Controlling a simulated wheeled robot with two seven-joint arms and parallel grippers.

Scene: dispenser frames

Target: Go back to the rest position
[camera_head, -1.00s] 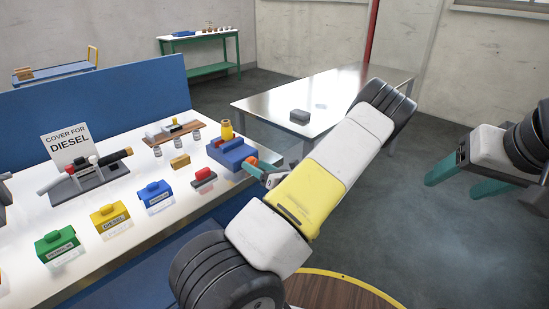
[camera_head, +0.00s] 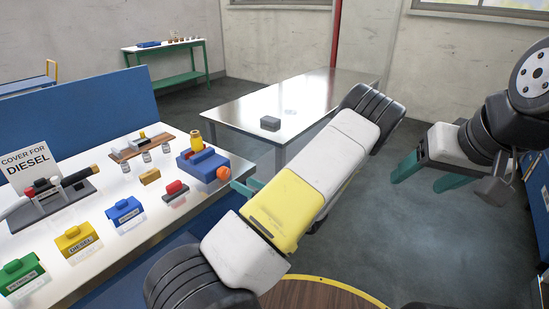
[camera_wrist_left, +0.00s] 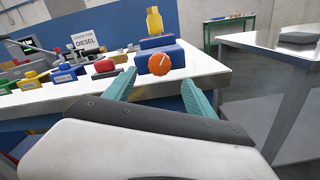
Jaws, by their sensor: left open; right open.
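My left gripper (camera_head: 246,187) is largely hidden behind my own yellow and white arm in the head view. In the left wrist view its teal fingers (camera_wrist_left: 160,78) are apart with nothing between them. Ahead of them is the blue dispenser with an orange knob (camera_wrist_left: 160,63); the knob also shows in the head view (camera_head: 223,173). The fingers are apart from the knob, off the table's edge. My right gripper (camera_head: 418,182) is open and empty, over the floor at the right.
The white table (camera_head: 172,210) holds green (camera_head: 22,279), yellow (camera_head: 78,244) and blue (camera_head: 124,212) boxes, a red-topped block (camera_head: 175,190) and a "COVER FOR DIESEL" sign (camera_head: 25,165). A metal table (camera_head: 255,100) with a grey block (camera_head: 270,124) stands behind. Floor at right is open.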

